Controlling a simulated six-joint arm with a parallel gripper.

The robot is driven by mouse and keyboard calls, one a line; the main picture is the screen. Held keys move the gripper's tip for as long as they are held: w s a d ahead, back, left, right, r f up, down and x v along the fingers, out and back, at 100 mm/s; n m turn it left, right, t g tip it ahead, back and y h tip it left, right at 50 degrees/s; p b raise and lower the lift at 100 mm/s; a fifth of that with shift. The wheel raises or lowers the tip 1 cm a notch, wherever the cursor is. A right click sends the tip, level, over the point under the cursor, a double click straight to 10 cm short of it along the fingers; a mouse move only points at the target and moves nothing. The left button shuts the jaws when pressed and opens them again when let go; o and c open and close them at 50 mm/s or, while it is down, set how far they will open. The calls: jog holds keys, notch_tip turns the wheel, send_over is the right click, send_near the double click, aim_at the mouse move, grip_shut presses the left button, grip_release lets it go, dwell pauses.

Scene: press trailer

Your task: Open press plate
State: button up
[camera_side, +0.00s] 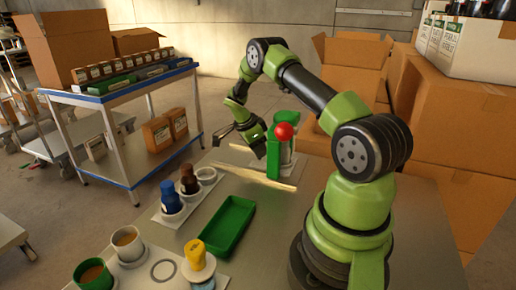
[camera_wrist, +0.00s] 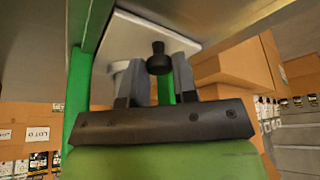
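In the wrist view my gripper (camera_wrist: 157,84) shows two fingers apart. A black knob (camera_wrist: 158,60) shows in the gap between them; I cannot tell whether they touch it. Green uprights (camera_wrist: 78,88) of the press and a pale flat panel (camera_wrist: 150,38) show behind. I cannot tell which part is the press plate.
Pale flat strips (camera_side: 257,178) lie by the press. A green tray (camera_side: 226,226), a holder with blue and brown stamps (camera_side: 187,180), and cups (camera_side: 127,242) stand nearer. Cardboard boxes (camera_side: 463,110) stack at right; a blue-edged cart (camera_side: 125,92) stands left.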

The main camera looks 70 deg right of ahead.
grip_shut()
jog(key=shift+w, duration=1.9)
jog(key=o, duration=0.7)
grip_release()
jog(key=shift+c, duration=0.2)
jog(key=v, duration=1)
